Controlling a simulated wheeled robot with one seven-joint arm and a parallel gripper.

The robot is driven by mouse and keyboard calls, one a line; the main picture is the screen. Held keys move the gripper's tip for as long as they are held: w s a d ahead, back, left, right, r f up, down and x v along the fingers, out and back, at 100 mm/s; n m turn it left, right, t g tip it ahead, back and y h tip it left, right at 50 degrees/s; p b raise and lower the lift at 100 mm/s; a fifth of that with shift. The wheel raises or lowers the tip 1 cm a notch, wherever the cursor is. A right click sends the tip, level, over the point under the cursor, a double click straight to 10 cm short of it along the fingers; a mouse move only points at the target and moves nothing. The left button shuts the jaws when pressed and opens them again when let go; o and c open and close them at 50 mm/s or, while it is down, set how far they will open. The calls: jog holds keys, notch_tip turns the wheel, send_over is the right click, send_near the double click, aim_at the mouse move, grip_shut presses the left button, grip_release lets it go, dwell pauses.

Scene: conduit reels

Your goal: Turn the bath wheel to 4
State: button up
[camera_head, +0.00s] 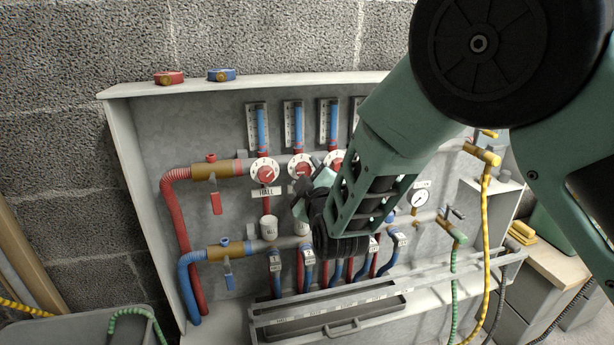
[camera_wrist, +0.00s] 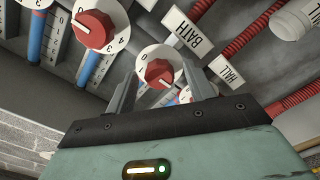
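The bath wheel is a red knob on a white numbered dial (camera_head: 300,166), second from the left in the row on the panel. In the wrist view, the bath wheel (camera_wrist: 158,72) lies between my fingertips, and the BATH label (camera_wrist: 188,30) is beside it. My gripper (camera_wrist: 159,75) is open, one finger on each side of the red knob with a gap showing; I cannot tell how deep the fingers reach. In the head view my gripper (camera_head: 312,175) is in front of the panel, partly covering this dial. The number it is set to is not clear.
The hall wheel (camera_head: 264,171) is just left, and another wheel (camera_head: 335,160) is just right. A red hose (camera_head: 180,225) runs down the left. A gauge (camera_head: 419,198) is right of my arm.

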jog(key=v, duration=1.7)
jog(key=shift+s+p, duration=0.25)
jog(key=shift+p, duration=0.05)
jog(key=shift+r, duration=0.1)
jog(key=s+f+m+g, duration=0.4)
jog(key=s+g, duration=0.5)
jog(key=g, duration=0.2)
jog(key=s+d+r+m+g+h, duration=0.25)
jog(key=s+d+g+h, duration=0.3)
jog(key=s+d, duration=0.7)
notch_tip(320, 180, up, 20)
jog(key=a+y+p, duration=0.1)
jog(key=p, duration=1.9)
jog(key=shift+s+g, duration=0.3)
jog(key=shift+g, duration=0.15)
